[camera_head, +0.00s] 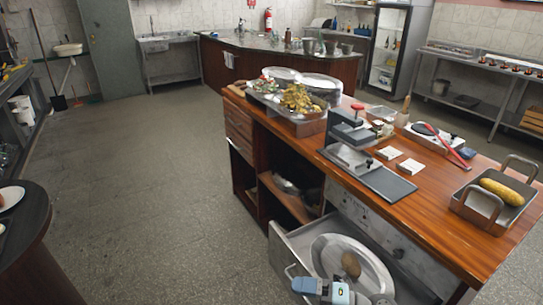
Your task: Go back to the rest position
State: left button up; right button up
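One of my grippers, which seems to be the right one (322,290), shows at the bottom edge, at the front of an open drawer (283,243). Its light blue and grey body is partly cut off by the frame. I cannot tell whether its fingers are open or shut, or whether they touch the drawer front. My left gripper is not in view. In the drawer lies a large white plate (326,262) with a brown roundish item (351,264) on it.
The wooden counter (440,205) holds a press (350,140), a metal tray (485,222) with a yellow corn cob (502,191), white squares and food trays. A dark round table (30,235) stands at the left. The grey floor (150,190) between is clear.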

jog(key=s+d+f+m+t+h+b, duration=0.15)
jog(key=d+f+m+t+h, duration=0.35)
jog(key=m, duration=0.6)
jog(key=d+f+m+t+h+b, duration=0.25)
jog(key=d+m+t+h, duration=0.2)
jog(key=m+t, duration=0.5)
jog(key=s+d+f+m+g+h+b, duration=0.1)
jog(key=s+d+f+m+g+h, duration=0.1)
jog(key=s+f+m+g, duration=0.3)
jog(key=s+d+f+m+g+h, duration=0.1)
jog(key=s+f+m+g+h, duration=0.2)
jog(key=f, duration=0.4)
jog(key=s+d+r+p, duration=0.1)
jog(key=s+r+p, duration=0.2)
jog(key=r+p, duration=1)
jog(key=p, duration=0.4)
jog(key=shift+r+t+p, duration=0.35)
jog(key=shift+p, duration=0.05)
jog(key=shift+m, duration=0.25)
